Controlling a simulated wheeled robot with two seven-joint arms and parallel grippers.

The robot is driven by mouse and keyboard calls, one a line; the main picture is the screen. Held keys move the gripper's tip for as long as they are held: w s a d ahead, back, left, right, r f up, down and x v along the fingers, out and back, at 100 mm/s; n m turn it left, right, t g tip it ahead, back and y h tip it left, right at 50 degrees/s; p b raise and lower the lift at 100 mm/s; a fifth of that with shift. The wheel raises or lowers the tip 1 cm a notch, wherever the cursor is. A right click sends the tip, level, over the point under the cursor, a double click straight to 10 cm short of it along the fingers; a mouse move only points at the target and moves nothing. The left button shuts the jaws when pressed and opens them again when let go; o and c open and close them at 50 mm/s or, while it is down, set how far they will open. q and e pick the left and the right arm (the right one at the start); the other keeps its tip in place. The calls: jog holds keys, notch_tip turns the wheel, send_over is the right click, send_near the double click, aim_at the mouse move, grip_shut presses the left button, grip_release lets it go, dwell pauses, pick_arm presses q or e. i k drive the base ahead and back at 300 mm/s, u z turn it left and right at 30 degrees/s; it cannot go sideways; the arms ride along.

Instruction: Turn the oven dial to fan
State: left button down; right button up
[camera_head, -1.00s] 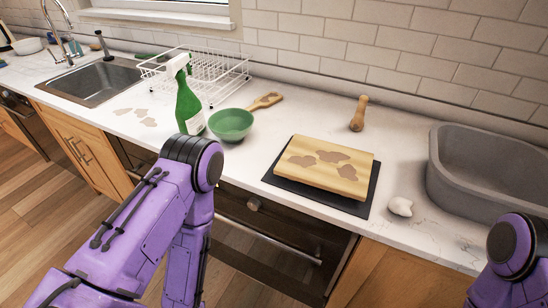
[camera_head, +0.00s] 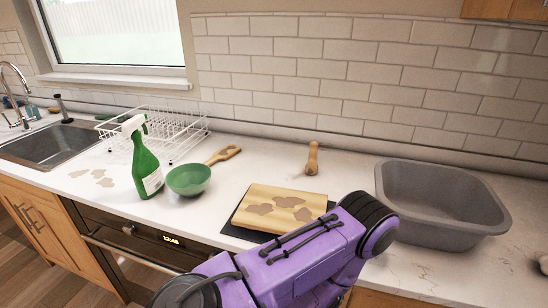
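The oven (camera_head: 150,250) is built in below the counter at the lower left, with a dark front panel and a lit clock display (camera_head: 172,240). One round oven dial (camera_head: 128,229) shows on the panel to the left of the display. Its markings are too small to read. The oven handle runs below the panel. One of my purple arms crosses the lower middle and hides the panel's right end, so I cannot see whether another dial is there. Neither gripper is in the picture.
On the counter stand a green spray bottle (camera_head: 145,160), a green bowl (camera_head: 188,180), a wooden spoon (camera_head: 224,155), a stained wooden board (camera_head: 275,207), a wooden tool (camera_head: 312,158) and a grey basin (camera_head: 440,205). A wire rack (camera_head: 165,130) and a sink (camera_head: 50,145) are at the left.

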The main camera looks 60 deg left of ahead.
aim_at(129, 229)
jog(key=z, duration=0.15)
jog(key=k, duration=0.9)
jog(key=u, duration=2.1)
